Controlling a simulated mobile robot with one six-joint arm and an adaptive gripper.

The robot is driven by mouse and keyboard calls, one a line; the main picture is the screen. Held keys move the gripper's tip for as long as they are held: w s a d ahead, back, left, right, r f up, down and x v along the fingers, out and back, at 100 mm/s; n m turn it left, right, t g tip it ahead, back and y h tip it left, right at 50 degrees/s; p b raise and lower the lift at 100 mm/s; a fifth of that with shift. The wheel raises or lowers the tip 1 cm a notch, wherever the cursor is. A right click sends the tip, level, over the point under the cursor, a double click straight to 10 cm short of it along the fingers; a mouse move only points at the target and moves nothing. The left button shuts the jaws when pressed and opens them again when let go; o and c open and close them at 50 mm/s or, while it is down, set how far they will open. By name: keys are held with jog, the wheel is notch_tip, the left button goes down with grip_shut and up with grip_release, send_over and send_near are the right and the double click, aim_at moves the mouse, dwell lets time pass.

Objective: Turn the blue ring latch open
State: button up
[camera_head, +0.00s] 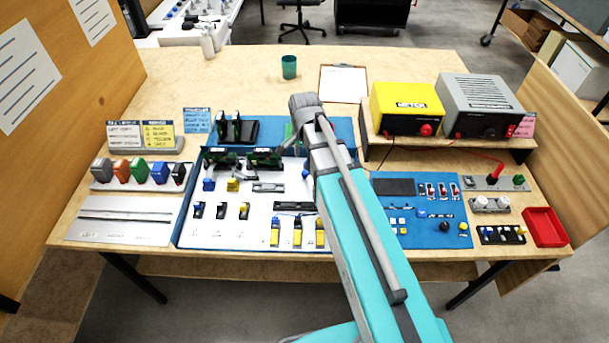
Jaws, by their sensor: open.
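The white panel of the analyser (215,225) lies in a blue frame at the middle of the table. A small blue piece (208,184), which looks like the blue ring latch, is at the panel's upper left, beside a yellow one (233,184). Its ring and turn position are too small to tell. Another bit of blue shows by my arm, partly hidden. My arm reaches over the panel's right side and bends down at the far end. My gripper (283,157) is small and dark near the panel's back edge, open, to the right of the blue piece and apart from it.
Dark green-topped modules (262,157) stand along the panel's back edge. Coloured blocks (141,172) stand in a row at left. A yellow meter (406,107) and a grey unit (484,104) sit on a shelf at right, near a red tray (544,227). The back of the table is mostly clear.

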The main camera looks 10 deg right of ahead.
aim_at(305, 172)
jog(key=shift+f+b, duration=3.25)
jog(key=shift+f, duration=0.25)
grip_shut()
